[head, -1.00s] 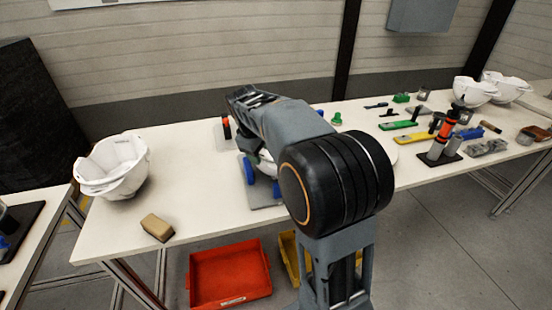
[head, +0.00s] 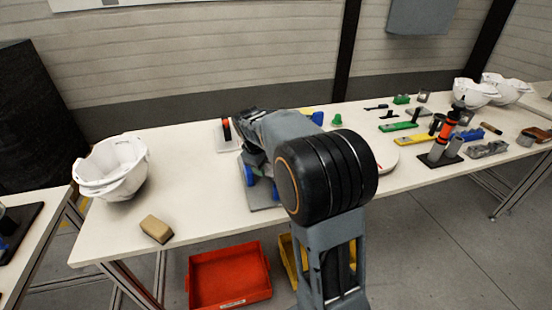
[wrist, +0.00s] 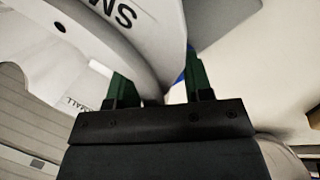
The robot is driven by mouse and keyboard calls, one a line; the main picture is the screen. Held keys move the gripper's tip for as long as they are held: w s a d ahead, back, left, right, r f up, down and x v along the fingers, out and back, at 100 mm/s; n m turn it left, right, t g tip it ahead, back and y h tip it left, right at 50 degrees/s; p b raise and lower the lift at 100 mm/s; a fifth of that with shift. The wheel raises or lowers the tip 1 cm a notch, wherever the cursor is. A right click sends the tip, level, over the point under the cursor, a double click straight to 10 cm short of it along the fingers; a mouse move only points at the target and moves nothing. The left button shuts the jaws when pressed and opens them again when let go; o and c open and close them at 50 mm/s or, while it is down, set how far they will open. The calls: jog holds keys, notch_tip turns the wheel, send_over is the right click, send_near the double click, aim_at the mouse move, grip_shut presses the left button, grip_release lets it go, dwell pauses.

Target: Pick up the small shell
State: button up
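The small shell (wrist: 150,35) is white, with dark letters starting "SM". It fills the upper left and middle of the wrist view, very close. My gripper (wrist: 160,88) shows its two green fingers apart, with the shell's curved lower edge reaching into the gap between them. I cannot tell whether either finger touches the shell. In the head view my arm hides most of the small shell and the fingertips. Blue supports (head: 249,174) on a grey plate (head: 262,202) show beside and below my wrist.
Another white shell (head: 112,168) and a tan block (head: 157,229) are on the table's left part. Tools and an orange-black device (head: 445,135) stand to the right, with more white shells (head: 474,92) at the far right. A red bin (head: 230,274) is below the table's front edge.

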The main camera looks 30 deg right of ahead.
grip_shut()
jog(key=shift+r, duration=0.1)
dwell(0.4)
